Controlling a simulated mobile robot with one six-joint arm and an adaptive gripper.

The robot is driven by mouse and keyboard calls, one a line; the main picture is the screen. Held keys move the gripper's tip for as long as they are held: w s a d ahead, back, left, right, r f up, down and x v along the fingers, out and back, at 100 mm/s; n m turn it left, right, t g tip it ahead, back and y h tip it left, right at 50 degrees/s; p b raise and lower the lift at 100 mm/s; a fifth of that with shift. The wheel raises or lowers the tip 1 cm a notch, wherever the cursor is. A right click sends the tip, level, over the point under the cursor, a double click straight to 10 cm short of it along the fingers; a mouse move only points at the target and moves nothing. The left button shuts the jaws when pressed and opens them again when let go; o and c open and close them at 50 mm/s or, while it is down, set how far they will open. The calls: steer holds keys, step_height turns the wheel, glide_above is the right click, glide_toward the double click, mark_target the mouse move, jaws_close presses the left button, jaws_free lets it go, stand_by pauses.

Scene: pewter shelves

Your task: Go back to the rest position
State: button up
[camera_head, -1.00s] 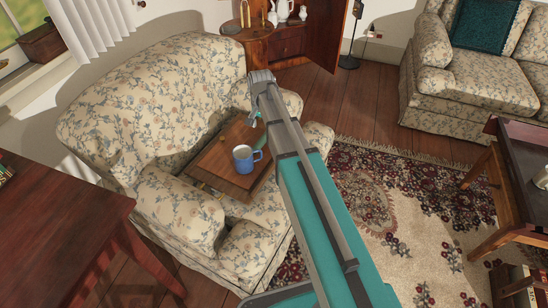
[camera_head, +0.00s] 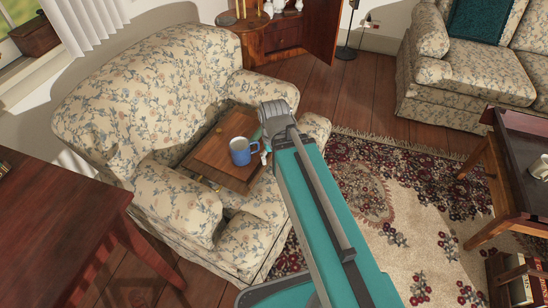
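My teal and grey arm reaches up from the bottom of the head view. Its grey end is over the front right corner of a wooden tray. A small pale and teal part, which looks like my gripper (camera_head: 266,149), shows just below that end, right of the blue mug. Most of it is hidden behind the arm, so I cannot see its fingers clearly. The blue mug (camera_head: 240,152) stands upright on the wooden tray (camera_head: 210,157), which lies on the seat of a floral armchair (camera_head: 140,95).
A dark red wooden table (camera_head: 60,220) is at the lower left. A floral sofa (camera_head: 490,80) is at the upper right, and a dark side table (camera_head: 525,165) at the right edge. A wooden cabinet (camera_head: 283,38) stands at the back. A patterned rug (camera_head: 400,215) covers open floor.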

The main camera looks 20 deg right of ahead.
steer(key=shift+r, duration=0.1)
step_height(320, 180, up, 26)
steer(key=p, duration=2.6)
steer(key=shift+r+p, duration=0.2)
steer(key=shift+p, duration=0.15)
